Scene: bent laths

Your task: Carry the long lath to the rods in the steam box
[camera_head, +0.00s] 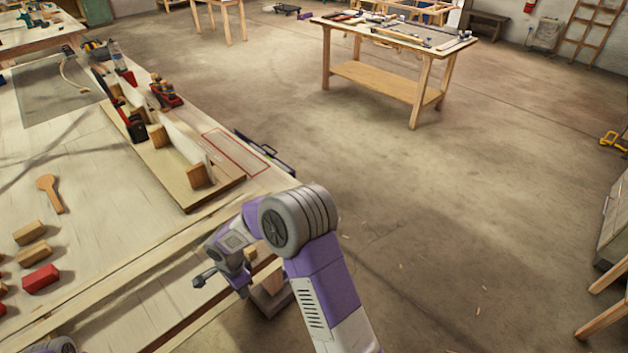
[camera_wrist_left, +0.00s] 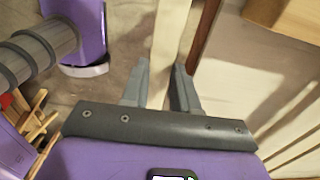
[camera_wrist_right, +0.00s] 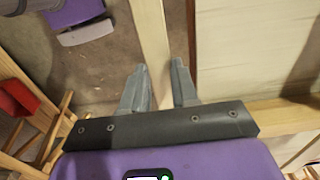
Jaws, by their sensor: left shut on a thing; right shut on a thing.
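The long lath is a pale, narrow strip. In the left wrist view the lath (camera_wrist_left: 171,28) runs up from between the fingers of my left gripper (camera_wrist_left: 162,68), which is shut on it. In the right wrist view the lath (camera_wrist_right: 150,25) passes between the fingers of my right gripper (camera_wrist_right: 159,68), also shut on it. In the head view my right gripper (camera_head: 225,278) is low beside the workbench's near edge. Only a purple sliver of my left arm shows at the bottom left there. I cannot make out the steam box or its rods.
The workbench (camera_head: 100,225) bears a board (camera_head: 175,180) with blocks, clamps and a white strip. A wooden paddle (camera_head: 49,192), several blocks and a red block (camera_head: 40,278) lie nearer. A second table (camera_head: 390,80) stands at the back. The floor (camera_head: 430,210) at right is mostly clear.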

